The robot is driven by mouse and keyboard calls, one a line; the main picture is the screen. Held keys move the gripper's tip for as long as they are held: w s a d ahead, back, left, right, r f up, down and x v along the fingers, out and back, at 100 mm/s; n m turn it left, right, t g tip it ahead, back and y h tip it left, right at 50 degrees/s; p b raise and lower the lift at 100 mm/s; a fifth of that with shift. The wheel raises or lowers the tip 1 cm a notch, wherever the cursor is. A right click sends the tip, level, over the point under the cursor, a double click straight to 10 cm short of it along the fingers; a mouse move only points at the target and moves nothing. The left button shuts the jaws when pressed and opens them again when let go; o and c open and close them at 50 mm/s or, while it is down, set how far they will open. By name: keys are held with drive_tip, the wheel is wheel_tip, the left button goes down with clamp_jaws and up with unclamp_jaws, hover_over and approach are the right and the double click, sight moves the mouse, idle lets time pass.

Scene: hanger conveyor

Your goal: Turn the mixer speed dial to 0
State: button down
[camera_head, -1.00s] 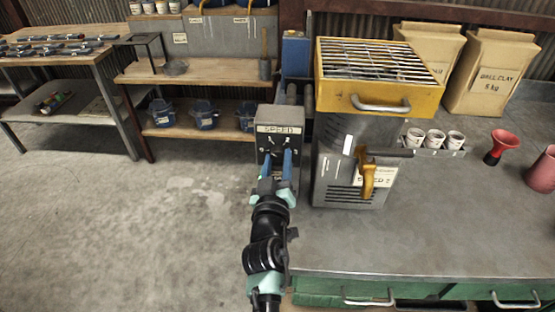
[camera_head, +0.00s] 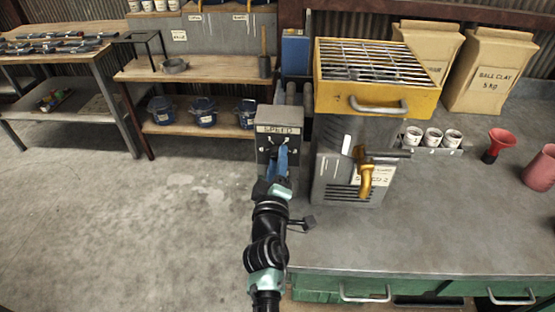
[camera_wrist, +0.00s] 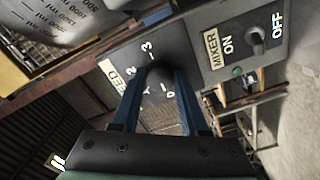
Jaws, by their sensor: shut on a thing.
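The mixer speed dial (camera_wrist: 159,75) is a dark round knob on a grey panel with marks including 3, 2 and 0. In the wrist view my gripper (camera_wrist: 170,76) has its blue fingers on either side of the dial, shut on it. The dial's pointer is hidden, so its setting cannot be told. In the head view the grey control box (camera_head: 267,141) carries a SPEED label (camera_head: 279,129). My gripper (camera_head: 282,150) reaches its front face, and the fingers cover most of the dial there.
A MIXER switch (camera_wrist: 257,41) with ON and OFF marks sits beside the dial. Right of the box stands a grey machine (camera_head: 330,165) with a yellow grated hopper (camera_head: 365,101) and an orange-yellow handle (camera_head: 366,180). White cups (camera_head: 432,138) and a red funnel (camera_head: 500,140) stand on the bench.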

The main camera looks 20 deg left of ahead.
idle(0.4)
drive_tip(key=shift+c, duration=2.1)
unclamp_jaws()
drive_tip(key=p+v, duration=0.6)
drive_tip(key=v, duration=0.7)
drive_tip(key=w+d+r+m+t+h, duration=0.1)
drive_tip(key=w+d+r+m+t, duration=0.15)
drive_tip(key=r, duration=0.75)
drive_tip(key=w+d+r+m+t+h, duration=0.1)
drive_tip(key=d+r+m+h, duration=0.2)
drive_tip(key=r, duration=0.7)
drive_tip(key=w+d+r+m+t, duration=0.25)
drive_tip(key=d+r, duration=0.25)
drive_tip(key=r, duration=0.6)
drive_tip(key=s+d+r+m+t, duration=0.1)
drive_tip(key=s+r+m, duration=0.1)
drive_tip(key=s+r, duration=0.3)
drive_tip(key=s+d+r+m+t, duration=0.1)
drive_tip(key=s+r, duration=0.4)
drive_tip(key=r, duration=0.6)
drive_tip(key=s+d+r+m+t+h, duration=0.1)
drive_tip(key=s+r+m, duration=0.3)
drive_tip(key=r, duration=0.4)
drive_tip(key=shift+s+d+r+t, duration=0.25)
drive_tip(key=shift+s+d+t, duration=0.15)
drive_tip(key=shift+d+t, duration=0.15)
